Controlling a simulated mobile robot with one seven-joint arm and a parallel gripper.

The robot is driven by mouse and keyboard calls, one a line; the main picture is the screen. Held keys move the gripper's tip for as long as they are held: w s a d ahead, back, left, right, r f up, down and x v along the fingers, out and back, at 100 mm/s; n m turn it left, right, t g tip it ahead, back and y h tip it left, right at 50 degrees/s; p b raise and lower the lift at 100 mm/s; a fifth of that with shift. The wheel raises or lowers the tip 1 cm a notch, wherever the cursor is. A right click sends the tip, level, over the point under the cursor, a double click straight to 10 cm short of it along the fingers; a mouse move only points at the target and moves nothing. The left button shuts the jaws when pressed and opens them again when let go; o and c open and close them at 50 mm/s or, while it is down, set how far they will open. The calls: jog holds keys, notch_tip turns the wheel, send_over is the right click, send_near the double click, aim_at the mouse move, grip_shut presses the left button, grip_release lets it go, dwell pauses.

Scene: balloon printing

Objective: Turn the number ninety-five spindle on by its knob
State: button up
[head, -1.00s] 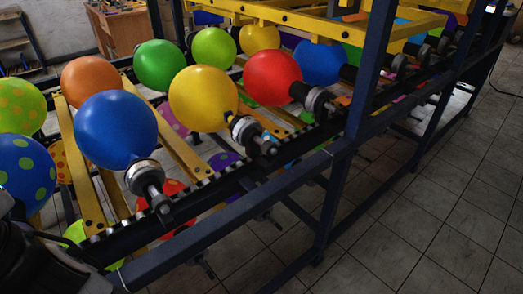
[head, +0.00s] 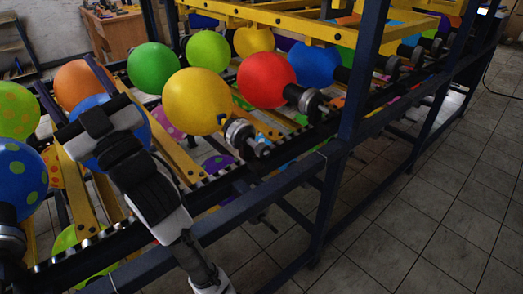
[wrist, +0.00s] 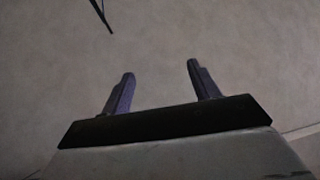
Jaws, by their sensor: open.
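Balloons sit on a row of metal spindles along the dark rail; no number is readable on any of them. The yellow balloon's spindle (head: 240,135) has a silver collar and a dark knob-like end. The red balloon's spindle (head: 305,99) is farther right, and the dotted blue balloon's spindle (head: 11,240) is at the left edge. My gripper (head: 94,118) is raised in front of the plain blue balloon (head: 149,128), and my arm hides that balloon's spindle. In the wrist view my gripper (wrist: 160,72) is open and empty, with its fingers against a plain grey surface.
The rack's dark front rail (head: 235,205) and upright post (head: 352,130) stand near the arm. Yellow bars (head: 175,150) cross the rack between balloons. A wooden cabinet (head: 125,33) is behind. The tiled floor (head: 430,200) at right is clear.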

jog(key=w+d+f+m+t+h, duration=0.25)
jog(key=w+d+f+h, duration=0.6)
jog(key=w, duration=0.45)
jog(key=m+g+h, duration=0.2)
jog(key=g+h, duration=0.4)
jog(key=g, duration=0.1)
send_near(265, 150)
jog(key=p+x, duration=0.2)
jog(key=x, duration=1)
jog(key=shift+w+f, duration=0.1)
jog(key=shift+y, duration=0.25)
jog(key=c, duration=1)
jog(key=shift+m+p, duration=0.25)
jog(key=shift+p, duration=0.05)
